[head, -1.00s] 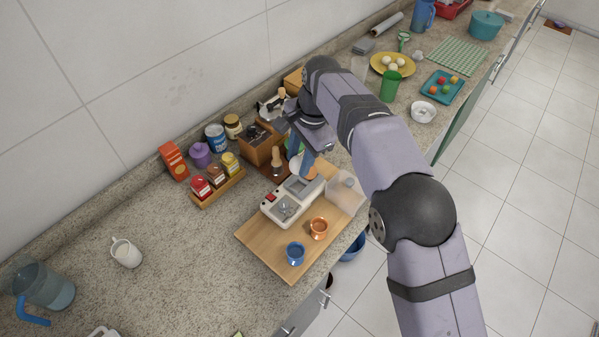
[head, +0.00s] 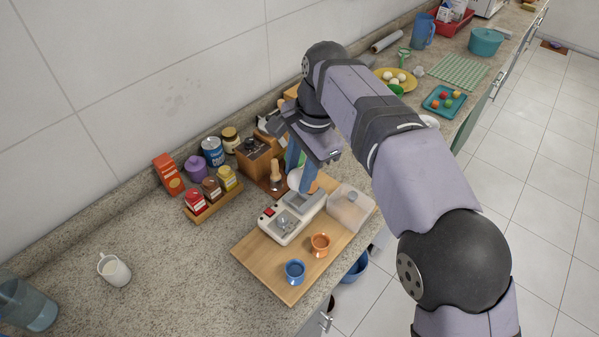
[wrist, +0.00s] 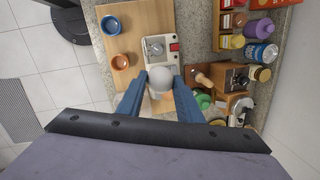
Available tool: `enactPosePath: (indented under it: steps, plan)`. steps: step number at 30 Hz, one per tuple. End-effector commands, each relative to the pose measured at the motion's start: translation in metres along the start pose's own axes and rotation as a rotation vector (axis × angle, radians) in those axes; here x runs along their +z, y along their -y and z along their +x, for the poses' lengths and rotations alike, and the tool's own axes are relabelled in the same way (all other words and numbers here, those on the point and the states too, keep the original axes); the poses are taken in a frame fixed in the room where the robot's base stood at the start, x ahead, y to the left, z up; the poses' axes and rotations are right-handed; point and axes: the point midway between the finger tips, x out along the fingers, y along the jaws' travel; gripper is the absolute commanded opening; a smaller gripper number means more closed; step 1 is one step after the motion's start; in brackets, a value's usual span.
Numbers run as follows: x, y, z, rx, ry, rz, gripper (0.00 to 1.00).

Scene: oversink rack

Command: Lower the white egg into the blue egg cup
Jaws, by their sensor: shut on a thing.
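The white egg (wrist: 161,77) is held between the two blue fingers of my gripper (wrist: 160,84) in the wrist view. In the head view the egg (head: 294,178) shows partly, beside the blue fingers of my gripper (head: 302,177), above the far end of the wooden board. The blue egg cup (head: 295,271) stands upright at the near end of the board, and its opening looks empty. It also shows in the wrist view (wrist: 111,25), at upper left, well apart from the egg. An orange egg cup (head: 319,243) stands just beyond the blue one.
A white appliance with a red switch (head: 288,226) lies on the board between my gripper and the blue cup. A clear container (head: 350,207) stands right of it. A spice rack (head: 214,201) and jars stand at left. The board's front edge (head: 262,270) is near open counter.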

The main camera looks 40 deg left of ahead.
Motion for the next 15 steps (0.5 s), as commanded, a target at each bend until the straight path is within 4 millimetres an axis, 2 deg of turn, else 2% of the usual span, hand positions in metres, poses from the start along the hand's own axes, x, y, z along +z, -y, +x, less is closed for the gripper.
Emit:
enactPosePath:
  steps: [8, 15]
  plan:
    - [0.026, -0.04, 0.005, -0.002, -0.001, -0.002, 0.1]
    - [0.044, -0.07, 0.02, -0.001, -0.001, -0.001, 0.1]
